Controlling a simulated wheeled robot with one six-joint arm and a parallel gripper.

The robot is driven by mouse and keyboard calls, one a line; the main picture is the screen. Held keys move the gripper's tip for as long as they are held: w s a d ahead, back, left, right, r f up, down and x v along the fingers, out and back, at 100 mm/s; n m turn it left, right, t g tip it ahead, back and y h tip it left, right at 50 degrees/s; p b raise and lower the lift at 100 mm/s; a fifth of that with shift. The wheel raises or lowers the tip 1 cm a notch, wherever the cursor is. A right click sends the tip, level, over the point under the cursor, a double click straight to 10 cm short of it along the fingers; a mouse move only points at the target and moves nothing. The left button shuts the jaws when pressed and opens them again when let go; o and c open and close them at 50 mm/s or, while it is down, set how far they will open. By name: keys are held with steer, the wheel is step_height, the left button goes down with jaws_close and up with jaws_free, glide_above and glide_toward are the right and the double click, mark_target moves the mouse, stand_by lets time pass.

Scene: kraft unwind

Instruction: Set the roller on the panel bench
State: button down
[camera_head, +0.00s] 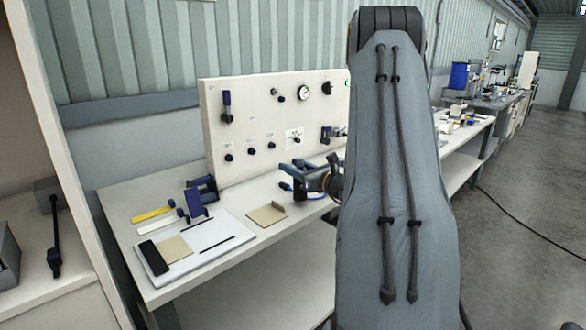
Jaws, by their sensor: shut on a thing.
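My gripper (300,176) is in front of the upright panel, over the right part of the panel bench (190,283). It is shut on a small, partly hidden thing with blue parts (286,187), which seems to be the roller. My arm hides part of the gripper's right side. I cannot tell whether the held thing touches the bench top. The cream panel (270,95) stands upright at the back of the bench, with a gauge, knobs and a blue-handled lever.
A white board (205,251) with a black block (153,257) and a tan sheet lies on the bench's left. A blue device (201,192), a yellow strip (153,214) and a tan tray (267,214) are nearby. The front bench edge is clear. A shelf stands left.

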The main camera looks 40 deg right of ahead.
steer(key=shift+f, duration=0.5)
steer(key=shift+f, duration=0.15)
steer(key=c, duration=1.1)
jaws_free()
